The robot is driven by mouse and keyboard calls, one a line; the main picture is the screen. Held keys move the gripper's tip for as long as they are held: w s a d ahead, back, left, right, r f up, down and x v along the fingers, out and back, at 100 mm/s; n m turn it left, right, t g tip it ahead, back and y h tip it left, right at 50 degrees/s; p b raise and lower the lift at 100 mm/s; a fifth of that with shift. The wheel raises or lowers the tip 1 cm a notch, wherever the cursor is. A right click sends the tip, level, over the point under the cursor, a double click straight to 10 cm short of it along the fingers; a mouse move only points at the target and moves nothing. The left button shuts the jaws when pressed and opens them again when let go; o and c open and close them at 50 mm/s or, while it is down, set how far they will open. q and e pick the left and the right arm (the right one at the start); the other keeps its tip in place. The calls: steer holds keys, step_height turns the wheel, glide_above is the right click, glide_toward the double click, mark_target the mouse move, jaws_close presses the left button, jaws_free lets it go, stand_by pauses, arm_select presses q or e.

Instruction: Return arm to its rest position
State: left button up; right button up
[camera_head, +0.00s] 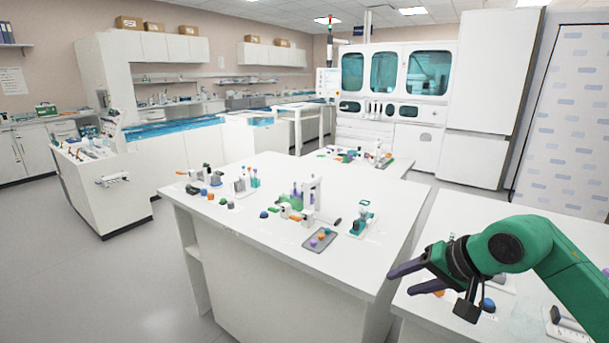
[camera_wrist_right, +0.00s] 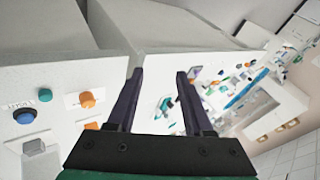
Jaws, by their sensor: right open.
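My right gripper (camera_head: 408,278) comes in from the lower right on a green arm in the head view. Its dark purple fingers are apart and point left, above the near right table. In the right wrist view the two fingers (camera_wrist_right: 158,82) also stand apart with nothing gripped between them. My left gripper does not show in the head view.
The near right table (camera_head: 430,310) lies below the right gripper, with a blue knob (camera_head: 488,305) close to it. The middle table (camera_head: 270,245) bears a grey tray (camera_head: 320,238) and several small lab parts. Grey floor (camera_head: 150,285) is clear at left.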

steer(key=a+r+m+y, duration=0.2)
steer(key=a+y, duration=0.3)
steer(key=a, duration=0.4)
steer(key=a+r+m+t+y, duration=0.55)
steer(key=r+m, duration=0.45)
steer(key=m, duration=0.2)
steer(key=w+d+f+m+t+h, duration=0.15)
steer(key=d+m+t+h, duration=0.8)
steer(key=m, duration=1.35)
steer(key=d+f+m+g+h, duration=0.5)
steer(key=d+f+m+h, duration=0.35)
steer(key=f+m, duration=0.6)
steer(key=s+a+f+m+g+y, duration=0.3)
steer(key=s+f+m+g, duration=1)
steer(key=s+f, duration=0.8)
step_height(320, 180, down, 21)
steer(key=s+g, duration=0.1)
steer(key=s+d+f+g, duration=0.1)
steer(key=s+d+f, duration=0.2)
steer(key=s+f, duration=1.3)
steer(key=shift+s, duration=0.75)
